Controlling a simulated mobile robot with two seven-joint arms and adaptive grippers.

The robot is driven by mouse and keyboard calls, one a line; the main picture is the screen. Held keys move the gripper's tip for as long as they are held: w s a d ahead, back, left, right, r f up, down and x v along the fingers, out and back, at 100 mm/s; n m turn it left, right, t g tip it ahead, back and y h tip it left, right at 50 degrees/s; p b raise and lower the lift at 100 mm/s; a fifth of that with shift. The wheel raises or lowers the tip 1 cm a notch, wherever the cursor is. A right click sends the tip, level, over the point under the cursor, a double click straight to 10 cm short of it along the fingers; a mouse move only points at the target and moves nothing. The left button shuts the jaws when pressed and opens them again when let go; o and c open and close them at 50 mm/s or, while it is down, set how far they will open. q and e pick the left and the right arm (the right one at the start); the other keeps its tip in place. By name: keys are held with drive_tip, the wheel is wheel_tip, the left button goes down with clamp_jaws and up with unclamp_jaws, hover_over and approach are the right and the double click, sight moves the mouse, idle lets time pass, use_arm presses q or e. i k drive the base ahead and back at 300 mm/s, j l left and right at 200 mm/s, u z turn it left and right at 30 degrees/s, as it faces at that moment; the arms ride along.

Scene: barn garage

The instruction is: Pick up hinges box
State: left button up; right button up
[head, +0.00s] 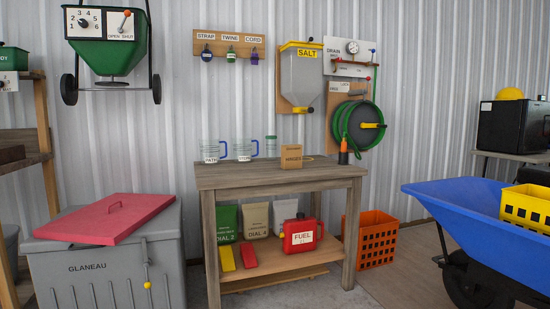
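The hinges box (291,156) is a small tan cardboard-coloured box with dark lettering that reads like "HINGES". In the head view it stands upright on top of the grey-brown wooden workbench (225,178), right of the bench's middle. A thin yellow ring-like thing shows partly behind its right side. Neither of my grippers shows in the head view.
Two clear mugs with blue handles (243,149) and a small jar (270,146) stand left of the box. An orange-and-black bottle (343,151) stands right. A blue wheelbarrow (470,208) is at right; a grey bin (105,265) with a red lid is at left.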

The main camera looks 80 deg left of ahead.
sight(291, 154)
drive_tip(key=u, duration=2.45)
drive_tip(key=i+z, duration=0.1)
drive_tip(key=i, duration=0.3)
drive_tip(key=i+j+z, duration=0.15)
drive_tip(key=i, duration=0.3)
